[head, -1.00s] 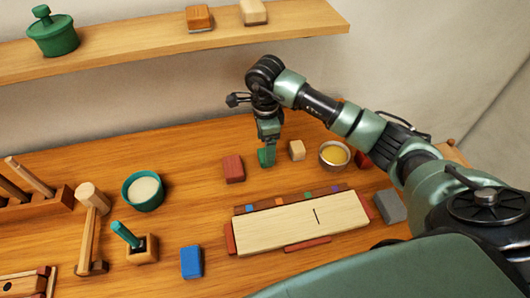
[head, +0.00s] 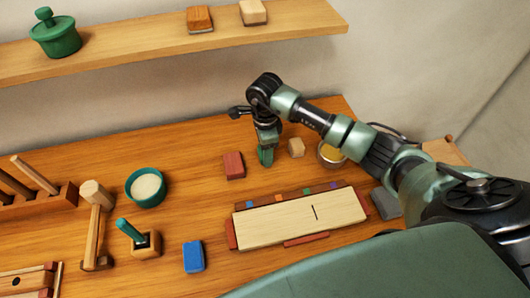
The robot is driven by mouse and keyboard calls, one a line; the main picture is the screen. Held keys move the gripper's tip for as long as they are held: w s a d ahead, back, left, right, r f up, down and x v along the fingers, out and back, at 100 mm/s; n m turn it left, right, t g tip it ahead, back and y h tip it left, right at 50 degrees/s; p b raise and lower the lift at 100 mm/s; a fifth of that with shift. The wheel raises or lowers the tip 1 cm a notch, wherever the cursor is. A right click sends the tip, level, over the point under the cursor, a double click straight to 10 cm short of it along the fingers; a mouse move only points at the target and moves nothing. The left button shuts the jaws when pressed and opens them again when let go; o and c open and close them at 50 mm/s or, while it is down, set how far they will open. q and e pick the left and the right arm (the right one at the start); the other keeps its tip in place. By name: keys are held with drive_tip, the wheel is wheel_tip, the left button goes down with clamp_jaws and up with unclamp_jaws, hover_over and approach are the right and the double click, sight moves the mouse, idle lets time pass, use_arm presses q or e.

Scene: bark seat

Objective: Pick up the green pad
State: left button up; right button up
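The green pad (head: 265,158) is a small upright-looking green piece on the wooden bench, between a red block and a pale wooden block. My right gripper (head: 266,148) points down directly over it, with its fingers at the pad and covering its upper part. At this size I cannot tell whether the fingers are closed on the pad or just around it. My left gripper is not in view.
A red block (head: 233,165) and a pale block (head: 296,147) stand close on either side. A yellow-filled bowl (head: 332,153) is further right. A pale board (head: 300,218) lies in front, with a blue block (head: 193,257) left of it. The shelf (head: 130,65) runs behind.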

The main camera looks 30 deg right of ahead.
drive_tip(key=shift+w+r, duration=0.1)
drive_tip(key=shift+r, duration=0.4)
wheel_tip(320, 180, up, 17)
drive_tip(key=b, duration=0.4)
